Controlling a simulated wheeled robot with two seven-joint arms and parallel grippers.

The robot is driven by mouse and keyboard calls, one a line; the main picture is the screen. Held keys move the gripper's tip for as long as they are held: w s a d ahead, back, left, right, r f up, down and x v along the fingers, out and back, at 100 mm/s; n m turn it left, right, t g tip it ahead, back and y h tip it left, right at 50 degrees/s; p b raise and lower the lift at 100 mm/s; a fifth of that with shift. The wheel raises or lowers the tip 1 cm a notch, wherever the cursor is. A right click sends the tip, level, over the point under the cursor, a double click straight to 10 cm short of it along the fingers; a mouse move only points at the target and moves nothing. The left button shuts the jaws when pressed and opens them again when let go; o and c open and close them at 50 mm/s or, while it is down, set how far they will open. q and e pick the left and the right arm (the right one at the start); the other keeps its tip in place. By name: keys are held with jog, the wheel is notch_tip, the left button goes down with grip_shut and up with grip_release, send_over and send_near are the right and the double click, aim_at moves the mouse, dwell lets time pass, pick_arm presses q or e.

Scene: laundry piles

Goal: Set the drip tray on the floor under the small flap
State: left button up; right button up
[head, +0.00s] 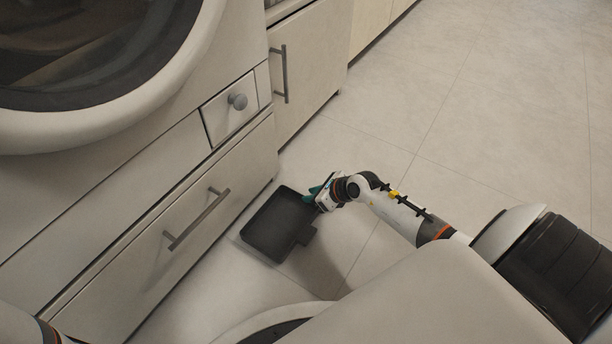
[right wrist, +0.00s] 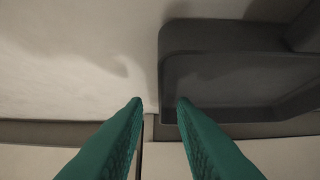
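The drip tray (head: 270,228) is a dark, shallow, square tray with a short tab on its right side. It appears to lie flat on the floor in front of the wide lower drawer. The small flap (head: 222,112) is a closed white panel with a round grey knob, up and left of the tray. My right gripper (head: 313,194) is at the tray's upper right corner. In the right wrist view its green fingers (right wrist: 160,104) are apart, with the tray's side edge (right wrist: 163,75) between them and gaps showing. My left gripper is out of view.
The washing machine's round door (head: 190,60) is at the upper left. The wide drawer with a bar handle (head: 197,218) stands behind the tray. A cabinet with a bar handle (head: 284,75) is beyond the flap. Tiled floor (head: 480,120) is clear at the right.

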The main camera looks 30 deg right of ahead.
jog(key=p+v, duration=0.4)
jog(key=v, duration=0.4)
